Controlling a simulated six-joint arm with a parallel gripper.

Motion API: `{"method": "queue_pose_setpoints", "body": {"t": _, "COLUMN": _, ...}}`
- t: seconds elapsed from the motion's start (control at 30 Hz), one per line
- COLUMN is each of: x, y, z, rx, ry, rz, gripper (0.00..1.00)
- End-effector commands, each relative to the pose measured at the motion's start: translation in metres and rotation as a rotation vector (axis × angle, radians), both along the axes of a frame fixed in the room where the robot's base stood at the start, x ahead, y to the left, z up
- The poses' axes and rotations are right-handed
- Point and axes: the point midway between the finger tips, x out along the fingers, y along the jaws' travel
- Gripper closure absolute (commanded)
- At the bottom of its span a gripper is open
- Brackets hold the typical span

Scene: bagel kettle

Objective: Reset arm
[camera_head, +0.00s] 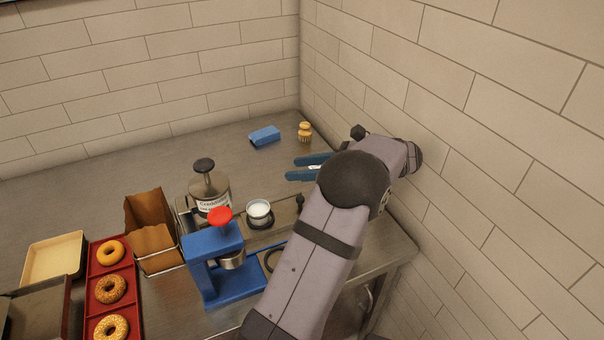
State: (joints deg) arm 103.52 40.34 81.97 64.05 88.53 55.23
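My gripper (300,168) is at the far right end of the steel counter, near the right wall. Its two blue fingers point left and stand apart, with nothing visibly held between them. The base of the gripper is hidden behind my grey arm, which rises from the bottom of the picture and bends at a dark round joint. I cannot tell the fingers' exact height above the counter.
Near the fingers are a blue block (264,136) and a small wooden jar (305,132).

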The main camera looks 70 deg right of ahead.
Motion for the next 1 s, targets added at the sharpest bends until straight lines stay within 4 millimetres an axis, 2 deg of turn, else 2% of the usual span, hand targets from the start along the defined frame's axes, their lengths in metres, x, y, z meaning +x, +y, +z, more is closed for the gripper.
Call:
{"method": "queue_pose_setpoints", "body": {"t": 0.33, "x": 0.000, "y": 0.000, "z": 0.000, "rx": -0.001, "ry": 0.001, "rz": 0.001, "gripper": 0.64}}
{"method": "queue_pose_setpoints", "body": {"t": 0.47, "x": 0.010, "y": 0.009, "z": 0.011, "rx": -0.001, "ry": 0.021, "rz": 0.042, "gripper": 0.64}}
{"method": "queue_pose_setpoints", "body": {"t": 0.57, "x": 0.027, "y": 0.026, "z": 0.029, "rx": -0.003, "ry": 0.061, "rz": 0.119, "gripper": 0.64}}
{"method": "queue_pose_setpoints", "body": {"t": 0.8, "x": 0.073, "y": 0.103, "z": 0.090, "rx": -0.014, "ry": 0.245, "rz": 0.432, "gripper": 0.64}}
{"method": "queue_pose_setpoints", "body": {"t": 1.0, "x": 0.086, "y": 0.152, "z": 0.123, "rx": -0.036, "ry": 0.382, "rz": 0.634, "gripper": 0.64}}
